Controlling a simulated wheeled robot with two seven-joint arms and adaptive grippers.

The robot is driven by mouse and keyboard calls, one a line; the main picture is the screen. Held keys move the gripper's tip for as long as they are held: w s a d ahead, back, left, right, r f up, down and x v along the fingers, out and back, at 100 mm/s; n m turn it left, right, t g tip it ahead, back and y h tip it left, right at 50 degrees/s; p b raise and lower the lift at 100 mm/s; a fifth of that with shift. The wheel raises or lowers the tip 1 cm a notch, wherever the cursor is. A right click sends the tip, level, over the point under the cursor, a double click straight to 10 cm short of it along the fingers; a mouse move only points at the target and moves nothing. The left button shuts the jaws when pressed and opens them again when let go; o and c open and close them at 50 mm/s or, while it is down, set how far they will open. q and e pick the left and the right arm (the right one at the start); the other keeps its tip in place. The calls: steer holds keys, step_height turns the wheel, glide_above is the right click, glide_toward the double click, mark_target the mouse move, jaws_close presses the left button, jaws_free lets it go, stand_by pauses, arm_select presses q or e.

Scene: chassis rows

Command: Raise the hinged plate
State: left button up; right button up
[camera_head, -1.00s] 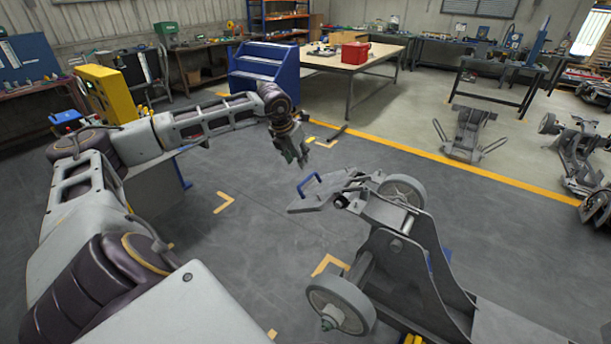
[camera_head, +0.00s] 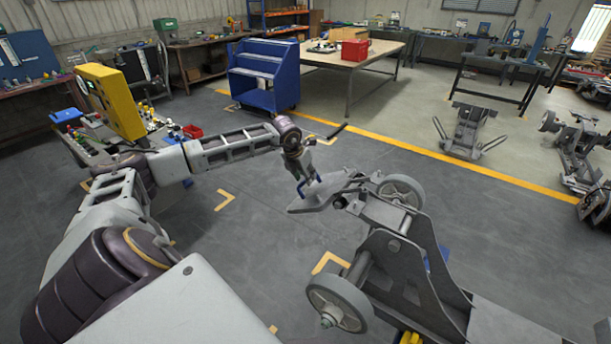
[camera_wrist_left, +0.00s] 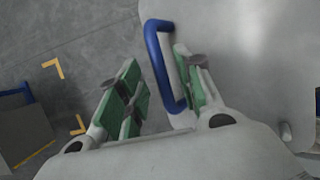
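The hinged plate (camera_head: 318,200) is a flat grey plate at the front of the chassis (camera_head: 415,270), low and roughly level. Its blue handle (camera_head: 313,190) is a U-shaped bar, partly hidden by my left gripper (camera_head: 306,184) in the head view. In the left wrist view the plate (camera_wrist_left: 245,45) fills the right side, and the handle (camera_wrist_left: 158,62) lies between the green-padded fingers of my left gripper (camera_wrist_left: 156,72). The fingers are apart, one on each side of the bar, with the right one closer to it. My right gripper is not in view.
A yellow control box (camera_head: 112,100) and a bench with small parts stand left, behind my arm. A blue cart (camera_head: 265,75) and a worktable (camera_head: 345,65) stand at the back. More chassis (camera_head: 467,132) are at right. The floor around the plate's left side is clear.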

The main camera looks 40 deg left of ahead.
arm_select(q)
steer(key=shift+w+f, duration=0.2)
steer(key=shift+f, duration=0.25)
jaws_close()
